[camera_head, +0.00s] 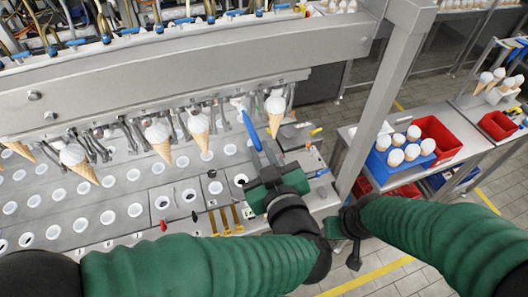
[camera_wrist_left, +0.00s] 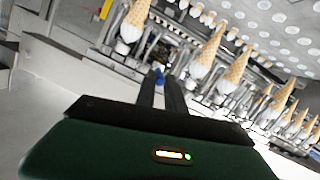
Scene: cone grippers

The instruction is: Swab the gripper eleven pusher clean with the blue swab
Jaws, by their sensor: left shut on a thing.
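My left gripper (camera_head: 261,152) is shut on the blue swab (camera_head: 250,130), whose pale head points up and away toward the row of metal cone grippers (camera_head: 125,130). The swab head is beside the rightmost hanging cone; whether it touches a pusher I cannot tell. Gripper eleven's pusher cannot be singled out, as no number is readable there. In the left wrist view, the two dark fingers (camera_wrist_left: 161,92) are close together with a bit of blue swab (camera_wrist_left: 160,76) at their tips. My right gripper (camera_head: 350,240) is dark, low at center right, its fingers unclear.
Several filled cones (camera_head: 198,125) hang along the machine bar. Below is a steel plate (camera_head: 140,172) with rows of round holes. Brass-coloured tools (camera_head: 226,221) lie near its front edge. A machine post stands right of my left gripper. Blue (camera_head: 383,165) and red bins (camera_head: 438,137) stand right.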

